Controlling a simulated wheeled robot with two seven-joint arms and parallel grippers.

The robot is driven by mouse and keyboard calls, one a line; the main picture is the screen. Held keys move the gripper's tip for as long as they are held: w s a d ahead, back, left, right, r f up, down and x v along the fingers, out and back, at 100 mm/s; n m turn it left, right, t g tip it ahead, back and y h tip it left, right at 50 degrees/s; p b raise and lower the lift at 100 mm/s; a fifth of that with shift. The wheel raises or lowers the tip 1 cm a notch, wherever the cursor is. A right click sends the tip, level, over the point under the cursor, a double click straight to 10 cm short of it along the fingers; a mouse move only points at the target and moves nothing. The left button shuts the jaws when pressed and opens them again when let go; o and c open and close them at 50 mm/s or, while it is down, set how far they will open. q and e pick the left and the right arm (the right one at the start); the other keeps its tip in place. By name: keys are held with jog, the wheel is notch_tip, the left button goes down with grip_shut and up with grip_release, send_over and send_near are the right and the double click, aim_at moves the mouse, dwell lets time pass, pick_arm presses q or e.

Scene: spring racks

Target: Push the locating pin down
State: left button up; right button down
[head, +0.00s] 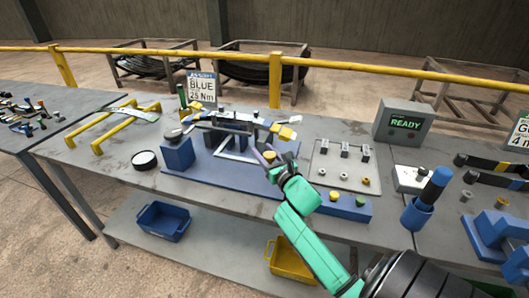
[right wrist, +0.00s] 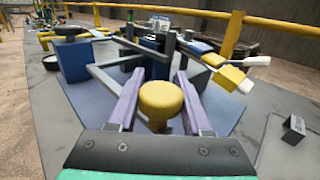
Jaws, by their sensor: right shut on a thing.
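A round yellow knob (right wrist: 161,98), which looks like the head of the locating pin, stands upright in the right wrist view at the near edge of the fixture. My right gripper (right wrist: 160,76) has its purple fingers on both sides of the knob and is shut on it. In the head view the right gripper (head: 266,156) reaches to the front right of the blue fixture plate (head: 215,178). The gripper partly hides the pin there. The lower shaft of the pin is hidden. My left gripper is not in view.
Grey bars and yellow-handled clamps (head: 284,132) stand just beyond the gripper. A blue block (head: 177,153) stands at left. A display (head: 403,122) reads READY.

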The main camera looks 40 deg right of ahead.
dwell(0.9)
notch_tip(320, 180, down, 5)
jog(key=b, duration=0.4)
jog(key=shift+r, duration=0.45)
jog(key=shift+c, duration=1.7)
grip_release()
jog(key=shift+s, duration=0.15)
jog(key=s, duration=0.4)
jog(key=s+a+b, duration=0.1)
jog(key=s, duration=0.4)
jog(key=s+a+b, duration=0.1)
jog(key=s, duration=0.3)
jog(key=shift+s+a+f, duration=0.15)
jog(key=shift+s+a, duration=0.05)
jog(key=shift+s+a+r, duration=0.1)
jog(key=shift+s+r, duration=0.1)
jog(key=shift+s, duration=0.2)
